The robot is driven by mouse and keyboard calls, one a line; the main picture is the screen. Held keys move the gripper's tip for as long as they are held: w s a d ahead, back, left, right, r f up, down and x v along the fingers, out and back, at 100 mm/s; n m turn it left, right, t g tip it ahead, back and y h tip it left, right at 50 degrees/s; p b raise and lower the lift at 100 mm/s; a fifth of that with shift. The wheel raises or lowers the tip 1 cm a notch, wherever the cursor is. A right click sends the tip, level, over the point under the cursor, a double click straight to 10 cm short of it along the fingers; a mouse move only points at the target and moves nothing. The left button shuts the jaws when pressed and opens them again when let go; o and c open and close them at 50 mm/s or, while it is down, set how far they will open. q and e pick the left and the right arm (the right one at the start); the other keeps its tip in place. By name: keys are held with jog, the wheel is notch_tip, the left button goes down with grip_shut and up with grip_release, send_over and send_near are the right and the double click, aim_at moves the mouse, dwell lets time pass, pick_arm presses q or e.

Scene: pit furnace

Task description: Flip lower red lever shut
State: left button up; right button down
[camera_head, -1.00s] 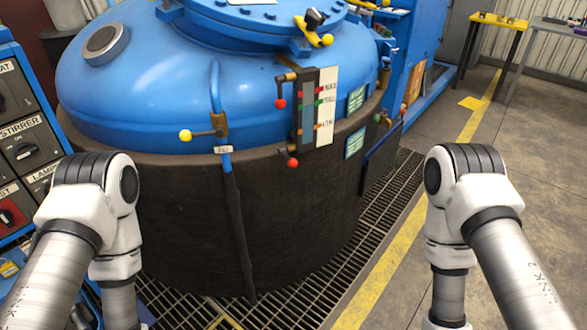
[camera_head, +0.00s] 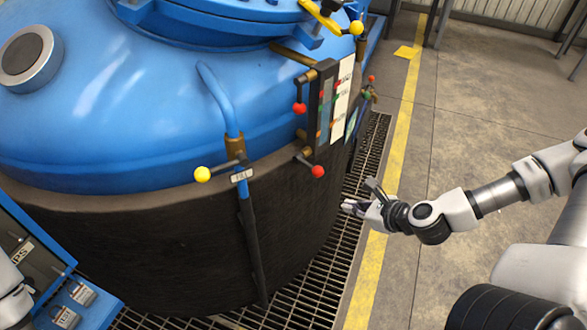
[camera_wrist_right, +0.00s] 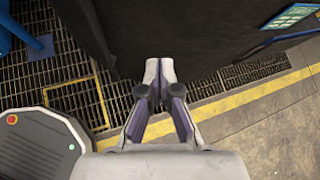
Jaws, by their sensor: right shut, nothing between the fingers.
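The lower red lever has a red ball knob (camera_head: 318,171) on a short dark handle at the bottom end of the level gauge (camera_head: 325,105) on the blue vessel. The upper red lever (camera_head: 300,107) sits above it, its knob hanging below its pivot. My right gripper (camera_head: 347,205) is below and to the right of the lower red knob, apart from it, beside the dark vessel wall. In the right wrist view its fingers (camera_wrist_right: 160,68) are together and empty, pointing at the dark wall. The lower lever does not show there. My left gripper is out of view.
A yellow-knobbed lever (camera_head: 203,174) on a blue pipe sticks out left of the gauge. A small red-knobbed valve (camera_head: 370,80) is at the vessel's right. Floor grating (camera_head: 330,260) rings the vessel. The concrete floor (camera_head: 480,110) on the right is open.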

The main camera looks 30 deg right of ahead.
aim_at(308, 165)
jog(key=w+f+t+b, duration=0.1)
jog(key=w+f+b, duration=0.2)
jog(key=w+b, duration=0.55)
pick_arm(q)
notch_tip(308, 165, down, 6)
jog(key=p, duration=0.1)
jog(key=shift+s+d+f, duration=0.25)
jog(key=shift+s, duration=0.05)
pick_arm(e)
jog(key=shift+m, duration=0.4)
jog(key=r, duration=0.1)
jog(key=a+r, duration=0.1)
jog(key=r, duration=0.1)
jog(key=w+a+r, duration=0.1)
jog(key=shift+r, duration=0.15)
pick_arm(q)
jog(key=shift+p, duration=0.3)
